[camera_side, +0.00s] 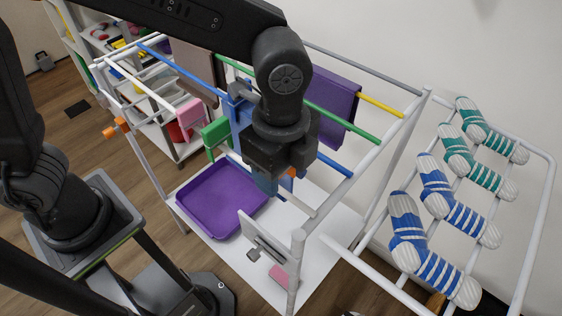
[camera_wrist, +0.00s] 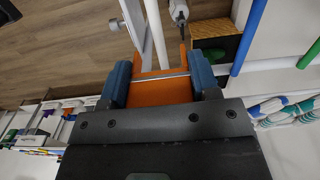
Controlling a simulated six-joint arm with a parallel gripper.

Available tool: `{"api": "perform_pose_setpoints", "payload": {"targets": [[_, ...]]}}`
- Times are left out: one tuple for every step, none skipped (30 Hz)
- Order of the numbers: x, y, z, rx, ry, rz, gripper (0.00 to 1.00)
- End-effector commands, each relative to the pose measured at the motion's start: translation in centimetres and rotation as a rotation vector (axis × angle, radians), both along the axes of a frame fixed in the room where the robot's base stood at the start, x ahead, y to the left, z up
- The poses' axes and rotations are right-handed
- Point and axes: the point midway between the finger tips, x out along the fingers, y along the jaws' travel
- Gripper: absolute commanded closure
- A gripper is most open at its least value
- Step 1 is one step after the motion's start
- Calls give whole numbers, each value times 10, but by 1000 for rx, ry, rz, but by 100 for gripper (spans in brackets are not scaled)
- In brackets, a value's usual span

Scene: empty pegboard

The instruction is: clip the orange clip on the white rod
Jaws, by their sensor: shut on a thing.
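My gripper (camera_side: 278,180) points down among the rods of the white rack in the side view. Its blue fingers are shut on an orange clip (camera_wrist: 160,90), which sits between them in the wrist view. Only a small orange bit of the clip (camera_side: 292,173) shows in the side view. A white rod (camera_wrist: 156,32) runs away from just beyond the clip in the wrist view. A white rod end (camera_side: 306,209) shows just below right of my gripper in the side view. Whether the clip touches the rod, I cannot tell.
Other orange clips (camera_side: 116,128) sit on the rack's left post. Blue, green and yellow rods cross the rack, with a purple cloth (camera_side: 333,103) hanging at the back. A purple tray (camera_side: 212,200) lies below. Striped socks (camera_side: 440,262) hang on a side frame at right.

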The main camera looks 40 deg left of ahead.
Motion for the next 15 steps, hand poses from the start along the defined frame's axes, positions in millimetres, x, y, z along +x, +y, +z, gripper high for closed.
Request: {"api": "perform_pose_setpoints", "payload": {"targets": [[0, 0, -1, 1, 1, 0, 71], [0, 0, -2, 1, 1, 0, 71], [0, 0, -3, 1, 1, 0, 71], [0, 0, -4, 0, 0, 0, 71], [0, 0, -5, 0, 0, 0, 71], [0, 0, -6, 0, 0, 0, 71], [0, 0, -6, 0, 0, 0, 71], [0, 0, -7, 0, 0, 0, 71], [0, 0, -8, 0, 0, 0, 71], [0, 0, -9, 0, 0, 0, 71], [0, 0, -9, 1, 1, 0, 71], [0, 0, -10, 1, 1, 0, 71], [0, 0, -11, 1, 1, 0, 71], [0, 0, -12, 1, 1, 0, 71], [0, 0, -13, 1, 1, 0, 71]]}}
